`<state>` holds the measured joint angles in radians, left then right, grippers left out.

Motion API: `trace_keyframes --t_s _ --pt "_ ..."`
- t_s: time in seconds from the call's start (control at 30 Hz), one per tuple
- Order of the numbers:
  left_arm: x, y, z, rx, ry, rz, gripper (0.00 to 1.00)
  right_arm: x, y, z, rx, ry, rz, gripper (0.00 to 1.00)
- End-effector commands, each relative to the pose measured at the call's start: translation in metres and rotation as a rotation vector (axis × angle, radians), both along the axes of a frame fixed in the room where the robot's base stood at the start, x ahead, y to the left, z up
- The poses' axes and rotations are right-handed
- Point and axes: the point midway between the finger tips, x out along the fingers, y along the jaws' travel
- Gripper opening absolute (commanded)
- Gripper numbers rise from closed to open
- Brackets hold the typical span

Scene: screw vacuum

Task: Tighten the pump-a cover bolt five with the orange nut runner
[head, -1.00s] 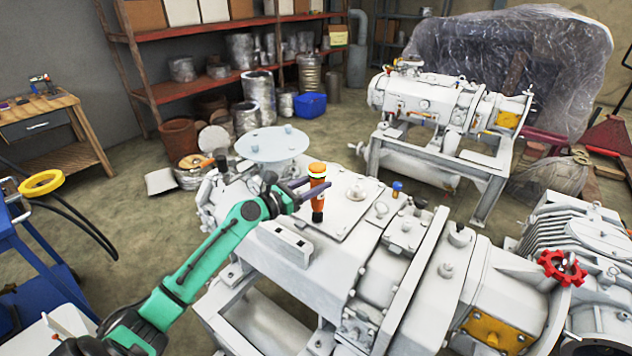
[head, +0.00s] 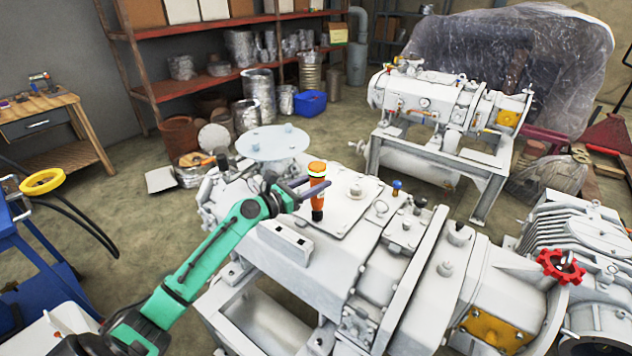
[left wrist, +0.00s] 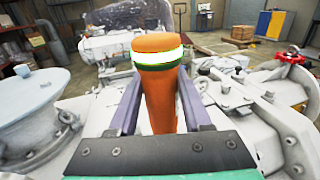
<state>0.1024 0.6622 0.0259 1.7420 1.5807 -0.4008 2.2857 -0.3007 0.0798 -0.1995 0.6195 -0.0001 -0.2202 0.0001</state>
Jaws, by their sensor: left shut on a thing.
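The orange nut runner (head: 317,188) stands upright over the flat cover plate (head: 345,212) of the near white pump (head: 300,270). It has an orange cap with a pale green-white band and a dark lower end. My left gripper (head: 312,188) is shut around its body. In the left wrist view the nut runner (left wrist: 158,85) sits between the two dark fingers. Its lower tip is at or just above the plate near the front edge; whether it touches a bolt I cannot tell. Bolt five cannot be singled out. My right gripper is not in view.
A round pale disc (head: 272,143) with small knobs sits behind the pump. A red handwheel (head: 560,267) is at the right. A second pump (head: 450,105) stands behind on a frame. A blue cart (head: 35,270) with a yellow ring (head: 42,182) is at left.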

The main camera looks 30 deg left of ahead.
Motion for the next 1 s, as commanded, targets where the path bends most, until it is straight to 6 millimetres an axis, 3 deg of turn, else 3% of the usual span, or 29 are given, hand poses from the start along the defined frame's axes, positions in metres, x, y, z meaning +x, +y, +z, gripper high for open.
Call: trace_keyframes --t_s 1.0 --pt "0.000 0.000 -0.008 -0.001 -0.005 0.001 0.00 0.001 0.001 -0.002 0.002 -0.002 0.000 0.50"
